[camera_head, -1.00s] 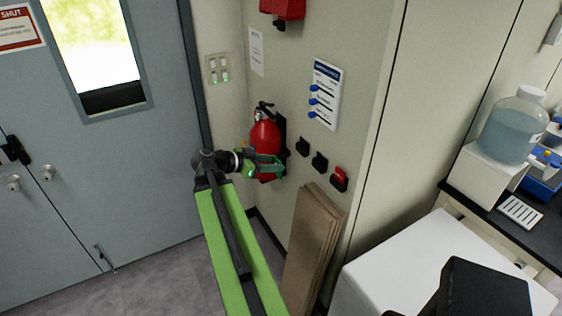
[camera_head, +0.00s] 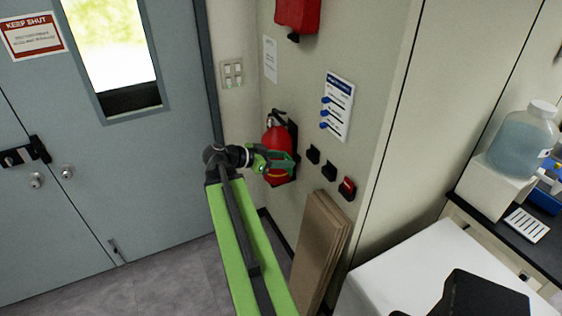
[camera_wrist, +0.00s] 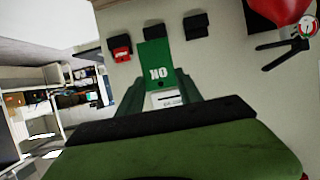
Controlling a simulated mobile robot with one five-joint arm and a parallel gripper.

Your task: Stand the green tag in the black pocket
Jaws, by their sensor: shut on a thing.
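The green tag (camera_wrist: 158,72) with white "OK" lettering is held between my fingertips in the wrist view. My gripper (camera_wrist: 161,98) is shut on it. In the head view my gripper (camera_head: 290,162) is in front of the red fire extinguisher, left of the pockets. The middle black pocket (camera_wrist: 155,31) lines up with the tag's far edge in the wrist view; I cannot tell whether they touch. It also shows in the head view (camera_head: 329,171). Another black pocket (camera_wrist: 196,26) looks empty. The third pocket holds a red tag (camera_wrist: 121,54).
The fire extinguisher (camera_head: 276,150) hangs on the wall close to my gripper. A blue-pegged board (camera_head: 337,105) is above the pockets. Brown panels (camera_head: 318,245) lean below them. A white bench top (camera_head: 425,265) is at lower right.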

